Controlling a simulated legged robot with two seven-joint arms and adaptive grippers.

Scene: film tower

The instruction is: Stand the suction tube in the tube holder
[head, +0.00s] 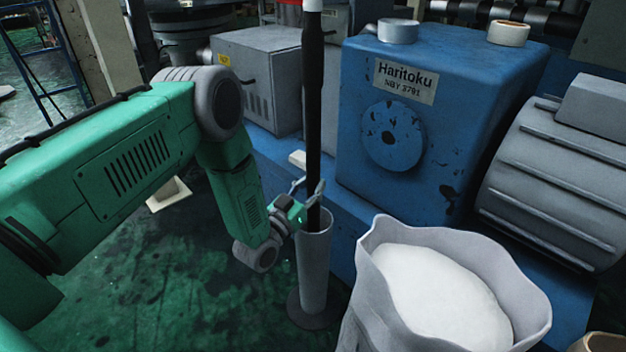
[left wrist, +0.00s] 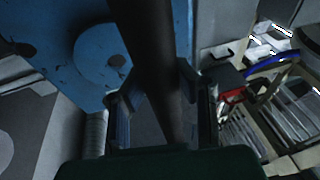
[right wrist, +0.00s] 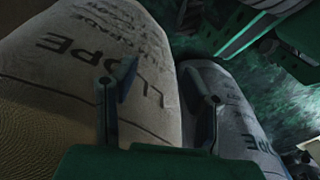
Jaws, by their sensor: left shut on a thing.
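The suction tube (head: 313,100) is a long dark pole standing close to upright, with a lighter, red-marked part at the top edge of the head view. My left gripper (head: 306,194) is shut on it low down, just above the tube holder. The tube (left wrist: 152,50) also runs between the left fingers (left wrist: 158,92) in the left wrist view. The tube holder (head: 314,270) is a grey upright cylinder on a dark round base. The tube's lower end goes into its mouth; how deep is hidden. My right gripper (right wrist: 160,85) is open and empty in its wrist view.
An open sack of white granules (head: 440,290) stands right of the holder. A blue machine (head: 440,110) and a ribbed grey cylinder (head: 555,180) are behind. Printed sacks (right wrist: 80,70) lie before my right gripper. The green floor left of the holder is mostly clear.

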